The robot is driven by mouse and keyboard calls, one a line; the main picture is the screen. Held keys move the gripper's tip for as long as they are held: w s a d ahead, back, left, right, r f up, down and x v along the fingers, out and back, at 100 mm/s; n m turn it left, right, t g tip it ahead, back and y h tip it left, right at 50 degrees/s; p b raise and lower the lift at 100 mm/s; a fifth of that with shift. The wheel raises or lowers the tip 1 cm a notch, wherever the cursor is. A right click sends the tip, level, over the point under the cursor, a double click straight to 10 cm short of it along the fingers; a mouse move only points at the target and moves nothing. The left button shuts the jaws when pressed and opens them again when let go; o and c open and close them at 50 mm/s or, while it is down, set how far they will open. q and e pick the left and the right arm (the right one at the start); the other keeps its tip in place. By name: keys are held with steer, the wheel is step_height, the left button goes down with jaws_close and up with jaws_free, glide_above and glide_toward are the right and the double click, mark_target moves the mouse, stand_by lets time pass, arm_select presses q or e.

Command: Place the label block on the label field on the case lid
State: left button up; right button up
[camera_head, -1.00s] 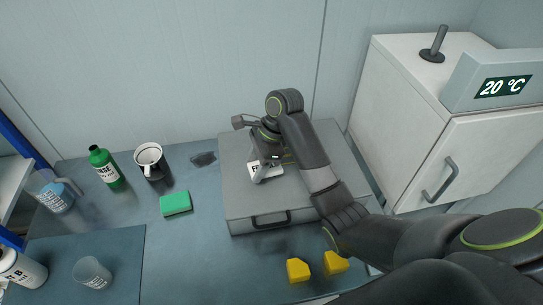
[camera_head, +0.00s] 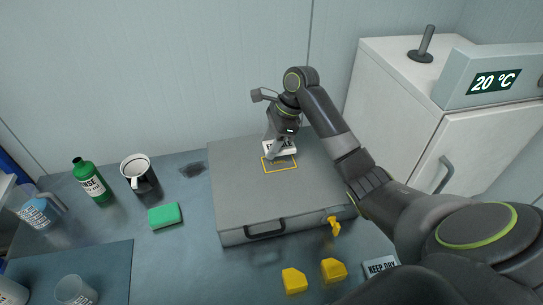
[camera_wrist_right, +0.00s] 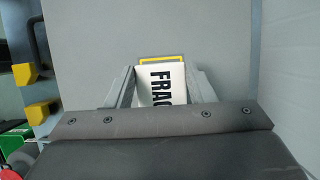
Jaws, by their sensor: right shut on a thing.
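The label block (camera_head: 279,147) is white with black lettering, of which "FRAG" reads in the right wrist view (camera_wrist_right: 163,86). My right gripper (camera_head: 281,151) is shut on it, with a finger on each side. The label field (camera_head: 279,164) is a yellow outline on the grey case lid (camera_head: 238,185). The block appears raised over the back part of the field; the exact gap cannot be told. In the right wrist view one yellow edge of the field (camera_wrist_right: 163,60) shows beyond the block. My left gripper is not in view.
A green sponge (camera_head: 164,215), mug (camera_head: 138,174) and green bottle (camera_head: 91,180) stand left. A white cabinet (camera_head: 400,125) stands right. The lid around the field is clear.

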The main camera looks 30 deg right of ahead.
mark_target(271, 164)
step_height(271, 164, down, 5)
steer(key=shift+f, duration=0.1)
stand_by(0.3)
steer(key=o, duration=0.9)
steer(key=shift+f, duration=0.1)
steer(key=shift+o, duration=0.2)
steer(key=shift+d+r, duration=0.1)
steer(key=shift+r, duration=0.2)
steer(key=v, duration=1.1)
steer(key=shift+r+b, duration=0.3)
steer(key=shift+r, duration=0.05)
